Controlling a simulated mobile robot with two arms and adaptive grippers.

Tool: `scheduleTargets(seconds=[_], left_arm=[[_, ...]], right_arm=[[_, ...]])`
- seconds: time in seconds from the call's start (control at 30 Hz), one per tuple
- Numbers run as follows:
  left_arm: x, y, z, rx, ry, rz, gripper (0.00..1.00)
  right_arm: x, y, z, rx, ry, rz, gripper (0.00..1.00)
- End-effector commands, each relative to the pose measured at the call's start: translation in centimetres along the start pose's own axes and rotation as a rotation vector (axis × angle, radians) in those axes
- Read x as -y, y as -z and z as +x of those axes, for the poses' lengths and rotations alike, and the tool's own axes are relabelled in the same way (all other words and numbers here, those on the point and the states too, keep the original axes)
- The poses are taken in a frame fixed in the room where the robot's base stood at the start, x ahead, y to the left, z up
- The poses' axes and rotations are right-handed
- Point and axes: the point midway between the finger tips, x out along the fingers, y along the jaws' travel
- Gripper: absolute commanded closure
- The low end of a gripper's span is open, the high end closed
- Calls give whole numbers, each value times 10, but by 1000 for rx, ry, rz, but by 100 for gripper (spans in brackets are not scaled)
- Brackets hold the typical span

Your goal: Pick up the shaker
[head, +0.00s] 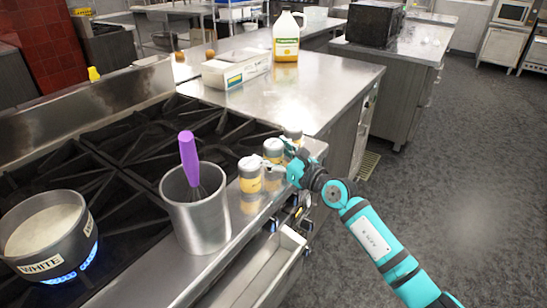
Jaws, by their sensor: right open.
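Several small shakers with pale metal tops and yellowish contents stand in a row on the steel front ledge of the stove: a near shaker (250,175), a middle shaker (273,150) and a far shaker (293,133). My right gripper (277,157) reaches in from the right and is open, with its fingers close beside the middle shaker. I cannot tell whether a finger touches it. The fingers partly cover the middle and far shakers. My left gripper is out of view.
A steel pot (200,220) with a purple-handled whisk (188,155) stands left of the shakers. A pot marked WHITE (42,235) sits over a blue flame. The steel counter (320,85) behind holds a white box (236,68) and a jug (286,38). An open drawer (262,270) juts out below.

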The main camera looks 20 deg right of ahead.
Motion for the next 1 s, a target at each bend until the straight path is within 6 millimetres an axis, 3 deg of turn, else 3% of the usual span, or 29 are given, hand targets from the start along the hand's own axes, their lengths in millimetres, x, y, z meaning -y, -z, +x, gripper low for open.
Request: scheduleTargets(seconds=[0.07,0.57,1.0], left_arm=[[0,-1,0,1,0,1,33],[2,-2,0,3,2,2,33],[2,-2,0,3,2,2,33]], right_arm=[[0,0,0,0,0,0,26],[0,0,-1,0,0,0,91],[0,-1,-1,2,1,0,93]])
